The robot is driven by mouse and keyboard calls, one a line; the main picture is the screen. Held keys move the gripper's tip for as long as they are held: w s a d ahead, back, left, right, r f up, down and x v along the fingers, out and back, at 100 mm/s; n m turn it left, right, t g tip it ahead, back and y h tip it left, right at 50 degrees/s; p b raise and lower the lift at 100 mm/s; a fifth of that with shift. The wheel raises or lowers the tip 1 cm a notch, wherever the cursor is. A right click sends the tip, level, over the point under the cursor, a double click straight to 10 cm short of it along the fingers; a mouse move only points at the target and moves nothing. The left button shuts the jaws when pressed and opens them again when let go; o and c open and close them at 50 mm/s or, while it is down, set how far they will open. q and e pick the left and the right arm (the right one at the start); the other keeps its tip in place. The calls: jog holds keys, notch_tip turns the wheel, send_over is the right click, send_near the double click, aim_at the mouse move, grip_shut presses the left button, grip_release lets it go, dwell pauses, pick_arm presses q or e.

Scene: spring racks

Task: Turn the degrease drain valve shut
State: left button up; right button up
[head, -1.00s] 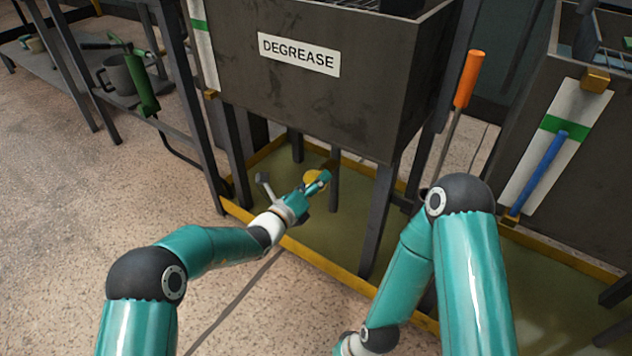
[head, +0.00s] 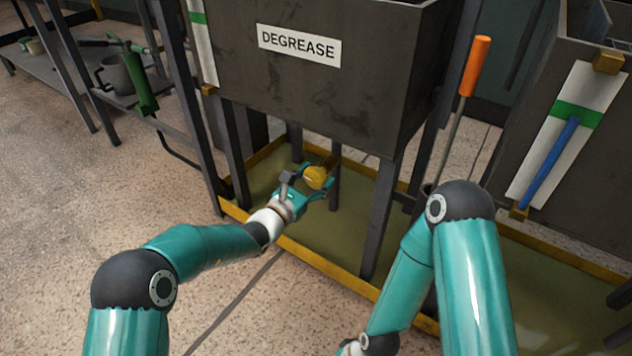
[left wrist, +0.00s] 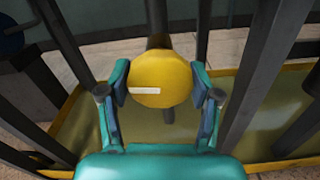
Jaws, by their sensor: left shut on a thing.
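The degrease drain valve is a round yellow knob (head: 316,177) on a dark pipe under the dark tank (head: 300,85) labelled DEGREASE. In the left wrist view the knob (left wrist: 160,78) faces me, with a white mark lying level on its face, left of the middle. My left gripper (head: 308,186) is shut on the knob, one finger on each side of it. In the left wrist view its fingers (left wrist: 160,92) flank the knob left and right. My right arm shows at the lower right, but its gripper is out of view.
Dark tank legs (head: 380,222) stand around the valve. A yellow-edged tray (head: 345,284) lies below. An orange-handled tool (head: 474,66) stands to the right of the tank. A second tank with a blue tube gauge (head: 550,160) is further right. A shelf with a mug is at left.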

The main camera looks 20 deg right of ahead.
pick_arm(q)
jog(key=m, duration=0.1)
jog(key=f+m+b, duration=0.1)
jog(key=shift+a+m, duration=0.2)
jog(key=shift+m, duration=0.2)
jog(key=m, duration=0.2)
jog(key=shift+m, duration=0.3)
jog(key=m, duration=0.5)
jog(key=shift+r, duration=0.1)
jog(key=m, duration=0.5)
jog(key=shift+m, duration=0.4)
jog(key=o, duration=1)
jog(key=shift+w, duration=0.1)
jog(key=shift+o, duration=0.8)
jog(key=shift+d+r, duration=0.1)
jog(key=shift+r, duration=0.15)
